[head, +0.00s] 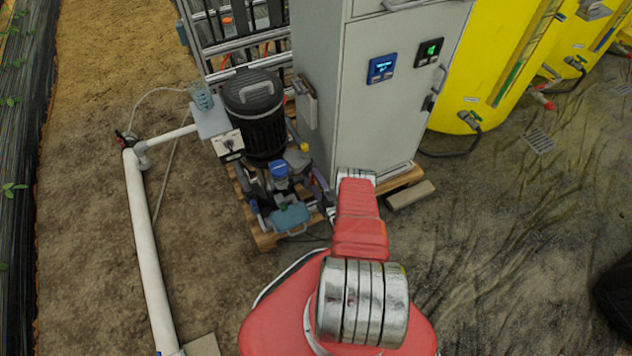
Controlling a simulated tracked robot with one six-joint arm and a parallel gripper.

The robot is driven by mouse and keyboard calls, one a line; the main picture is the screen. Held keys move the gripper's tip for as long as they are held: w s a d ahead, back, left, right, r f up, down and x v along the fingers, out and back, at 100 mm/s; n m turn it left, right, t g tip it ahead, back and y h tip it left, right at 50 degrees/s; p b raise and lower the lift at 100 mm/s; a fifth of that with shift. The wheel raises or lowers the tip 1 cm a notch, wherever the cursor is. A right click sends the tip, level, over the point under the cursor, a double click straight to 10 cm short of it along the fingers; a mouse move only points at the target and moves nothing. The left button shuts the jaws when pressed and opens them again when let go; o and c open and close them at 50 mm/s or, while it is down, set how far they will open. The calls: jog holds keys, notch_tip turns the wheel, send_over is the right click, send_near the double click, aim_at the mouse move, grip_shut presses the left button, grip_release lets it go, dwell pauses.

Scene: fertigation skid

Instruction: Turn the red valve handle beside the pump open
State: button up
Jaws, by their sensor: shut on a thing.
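The pump (254,110) stands upright with a black ribbed motor, on a wooden pallet left of the grey cabinet. My red arm reaches forward to the cabinet's lower left corner. Only a small part of my gripper (322,196) shows, left of the silver wrist joint and close to the pump's lower right side. It is shut on the valve handle, but the jaws and handle are too small and covered to make out. I cannot tell how far the handle is turned.
The grey cabinet (385,115) with two small displays stands right behind my wrist. A white pipe (146,240) runs along the left. Yellow tanks (490,65) stand at the back right. The floor at right is mostly clear.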

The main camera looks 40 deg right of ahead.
jog(key=shift+n, duration=0.8)
jog(key=o, duration=1.1)
jog(key=shift+c, duration=0.2)
jog(key=shift+s, duration=0.1)
jog(key=v, duration=1.3)
jog(key=shift+s+a, duration=0.15)
jog(key=shift+s, duration=0.15)
